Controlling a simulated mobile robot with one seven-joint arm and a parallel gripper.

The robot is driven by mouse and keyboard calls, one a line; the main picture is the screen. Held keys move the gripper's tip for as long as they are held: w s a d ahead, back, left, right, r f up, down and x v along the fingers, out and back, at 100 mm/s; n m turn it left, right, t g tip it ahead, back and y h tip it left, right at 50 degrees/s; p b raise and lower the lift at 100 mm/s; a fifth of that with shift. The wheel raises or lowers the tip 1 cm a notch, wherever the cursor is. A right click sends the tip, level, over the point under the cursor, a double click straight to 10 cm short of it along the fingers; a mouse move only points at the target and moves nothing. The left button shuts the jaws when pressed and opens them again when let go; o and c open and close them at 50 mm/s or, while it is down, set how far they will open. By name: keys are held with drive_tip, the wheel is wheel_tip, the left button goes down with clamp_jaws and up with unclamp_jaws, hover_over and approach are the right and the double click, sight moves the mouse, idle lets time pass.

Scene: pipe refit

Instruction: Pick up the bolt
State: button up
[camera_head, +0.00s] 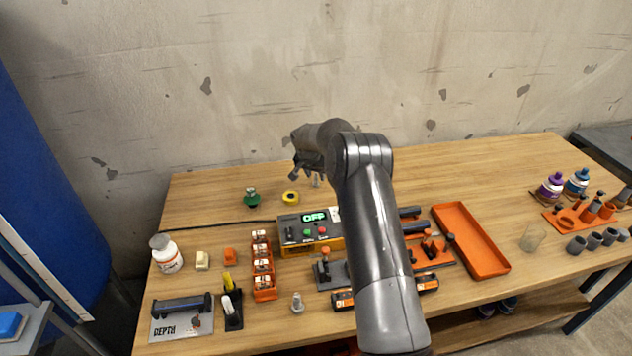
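A small grey piece that looks like the bolt (297,303) stands on the wooden table near its front edge, left of my arm. It is too small to make out its thread or head clearly. My gripper (306,180) is over the back part of the table, far behind the bolt and pointing down. Its two fingers are apart, with nothing visible between them. My arm hides part of the table's middle.
Behind the bolt stand a control box (310,232) reading OFF and an orange rack (264,266). A yellow tape roll (291,198) and a green-topped item (252,197) lie near my gripper. An orange tray (470,240) is to the right.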

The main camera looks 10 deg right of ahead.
drive_tip(key=shift+x, duration=1.05)
drive_tip(key=shift+c, duration=0.4)
drive_tip(key=shift+r, duration=0.1)
clamp_jaws()
